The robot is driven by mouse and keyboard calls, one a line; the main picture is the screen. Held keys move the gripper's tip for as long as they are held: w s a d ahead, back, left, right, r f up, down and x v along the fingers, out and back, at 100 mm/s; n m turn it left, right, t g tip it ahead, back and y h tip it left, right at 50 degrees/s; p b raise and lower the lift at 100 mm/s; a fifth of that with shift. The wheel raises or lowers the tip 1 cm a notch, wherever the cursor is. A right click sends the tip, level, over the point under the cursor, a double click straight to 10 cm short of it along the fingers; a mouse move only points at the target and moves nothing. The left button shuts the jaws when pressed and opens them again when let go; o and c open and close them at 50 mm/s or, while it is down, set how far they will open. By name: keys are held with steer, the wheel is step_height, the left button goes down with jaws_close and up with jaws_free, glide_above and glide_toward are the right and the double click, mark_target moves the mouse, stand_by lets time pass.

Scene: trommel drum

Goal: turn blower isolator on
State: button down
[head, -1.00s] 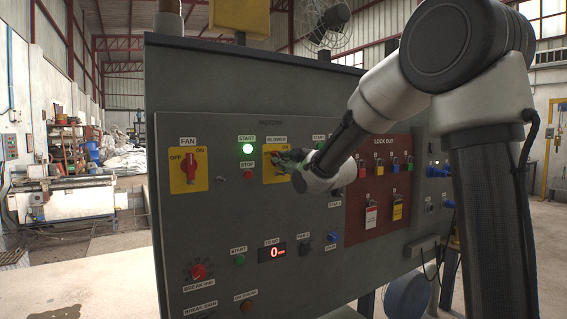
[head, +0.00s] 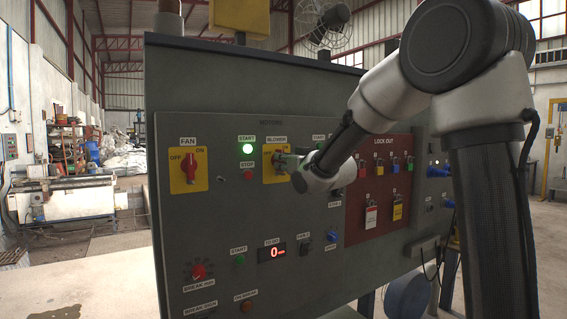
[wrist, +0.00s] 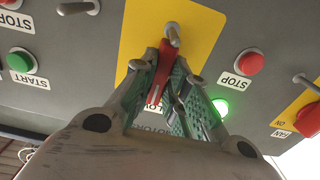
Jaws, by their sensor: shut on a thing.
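The blower isolator is a red handle (wrist: 162,75) on a yellow plate (head: 268,174) under the BLOWER label. In the wrist view the plate (wrist: 200,25) fills the upper middle. My gripper (head: 284,161) is at this plate in the head view and hides much of the handle. In the wrist view my gripper (wrist: 167,66) has its green-padded fingers on either side of the red handle and is shut on it. The handle lies lengthwise toward the partly hidden BLOWER label.
The similar FAN isolator (head: 189,170) is to the left, its red handle roughly upright. Between them are a lit green START button (head: 247,149) and a red STOP button (head: 248,175). The red LOCK OUT board (head: 383,215) with padlocks is right of my gripper.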

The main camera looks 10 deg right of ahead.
steer(key=shift+f, duration=0.1)
stand_by(0.3)
steer(key=c, duration=1.4)
jaws_free()
steer(key=v, duration=1.2)
